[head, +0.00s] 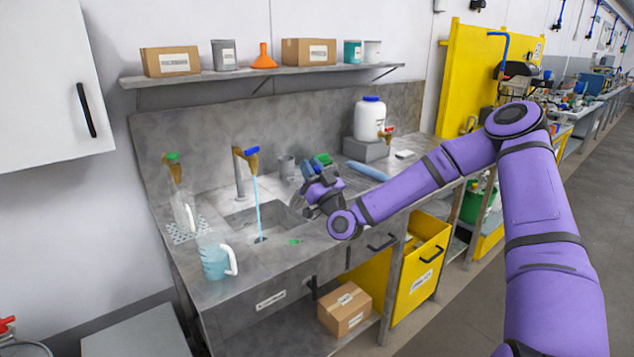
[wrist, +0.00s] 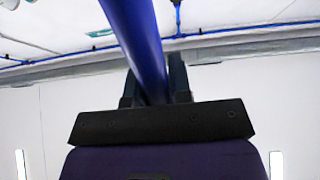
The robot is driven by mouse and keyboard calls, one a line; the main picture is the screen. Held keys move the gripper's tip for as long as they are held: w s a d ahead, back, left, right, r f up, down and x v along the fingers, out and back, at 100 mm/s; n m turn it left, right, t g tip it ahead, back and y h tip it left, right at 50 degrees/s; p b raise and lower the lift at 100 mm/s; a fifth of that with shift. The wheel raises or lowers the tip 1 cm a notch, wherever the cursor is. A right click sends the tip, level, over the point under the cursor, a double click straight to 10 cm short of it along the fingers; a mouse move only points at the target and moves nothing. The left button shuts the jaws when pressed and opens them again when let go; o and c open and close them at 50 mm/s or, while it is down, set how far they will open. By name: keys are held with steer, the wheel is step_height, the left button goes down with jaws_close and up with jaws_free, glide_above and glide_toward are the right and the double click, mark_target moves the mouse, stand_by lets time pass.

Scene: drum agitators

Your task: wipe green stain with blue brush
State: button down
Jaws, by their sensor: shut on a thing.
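My gripper (head: 318,172) is over the back right of the sink (head: 262,211). In the wrist view, my gripper (wrist: 158,85) is shut on a long blue handle (wrist: 135,35), which I take to be the blue brush; it runs up and out of the frame. Its brush end is not clear in either view. A small green stain (head: 295,242) lies on the grey worktop just in front of the sink, below and left of my gripper, clear of it.
A blue-handled tap (head: 245,160) runs water into the sink. A jug (head: 215,262) stands at the front left. A light-blue object (head: 367,171) lies right of my gripper. A white canister (head: 369,120) stands behind it. A shelf (head: 265,73) hangs above.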

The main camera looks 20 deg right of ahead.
steer(key=shift+w+f, duration=0.1)
steer(key=shift+f, duration=2.25)
